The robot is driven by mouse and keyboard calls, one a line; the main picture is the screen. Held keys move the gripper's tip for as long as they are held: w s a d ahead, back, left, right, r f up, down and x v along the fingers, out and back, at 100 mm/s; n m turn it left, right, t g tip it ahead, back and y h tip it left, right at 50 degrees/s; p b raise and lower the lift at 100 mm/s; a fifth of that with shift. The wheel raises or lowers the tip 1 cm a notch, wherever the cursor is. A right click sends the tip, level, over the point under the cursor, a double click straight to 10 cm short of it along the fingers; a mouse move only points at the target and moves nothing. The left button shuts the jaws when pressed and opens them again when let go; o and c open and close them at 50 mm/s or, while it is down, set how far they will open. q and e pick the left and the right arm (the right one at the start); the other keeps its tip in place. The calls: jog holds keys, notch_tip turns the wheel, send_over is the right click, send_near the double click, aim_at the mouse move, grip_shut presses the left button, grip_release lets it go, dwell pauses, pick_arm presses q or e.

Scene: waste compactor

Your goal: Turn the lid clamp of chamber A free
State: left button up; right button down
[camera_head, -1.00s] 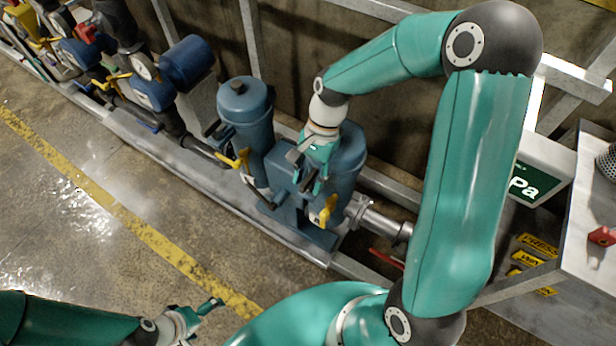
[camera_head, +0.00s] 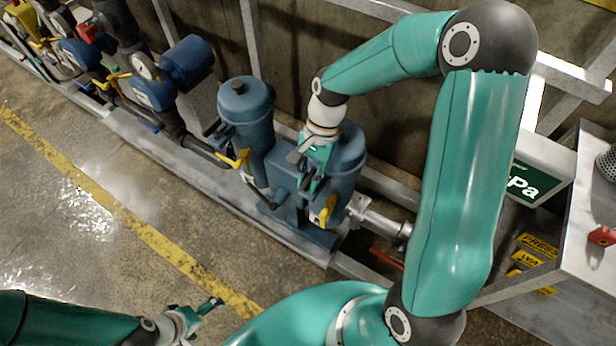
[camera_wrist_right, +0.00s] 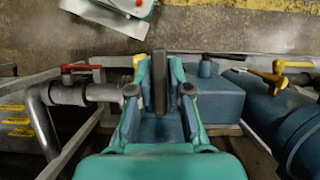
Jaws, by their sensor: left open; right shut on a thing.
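Two blue cylindrical chambers stand on the pipe skid, a left one (camera_head: 245,108) and a right one (camera_head: 350,160). I cannot read which is chamber A. My right gripper (camera_head: 311,180) is at the near left side of the right chamber's top, pointing down. In the right wrist view, the gripper (camera_wrist_right: 160,95) is shut on a dark grey bar, the clamp handle (camera_wrist_right: 159,68), which stands between its fingers. The rest of the clamp is hidden by the gripper. My left gripper (camera_head: 208,309) is open and empty above the floor, low in the head view.
Yellow valve handles (camera_head: 236,160) stick out in front of the chambers. A red lever (camera_head: 386,258) sits below the grey pipe on the right. A metal table (camera_head: 590,235) is at the right. The floor at left is clear.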

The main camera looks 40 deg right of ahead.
jog(key=n+g+h, duration=0.1)
jog(key=n, duration=0.3)
jog(key=shift+p, duration=0.3)
jog(key=n, duration=0.2)
jog(key=n+g+h, duration=0.1)
jog(key=n, duration=0.1)
jog(key=shift+n+h, duration=0.3)
jog(key=shift+n, duration=0.1)
jog(key=n, duration=0.2)
jog(key=n+h, duration=0.1)
jog(key=n, duration=0.1)
jog(key=shift+w+h, duration=0.1)
jog(key=shift+h, duration=0.2)
jog(key=shift+n+h+b, duration=0.35)
jog(key=shift+n+h, duration=0.45)
jog(key=shift+n, duration=1.3)
jog(key=c, duration=1.1)
grip_release()
jog(key=shift+c, duration=0.2)
jog(key=shift+r, duration=0.1)
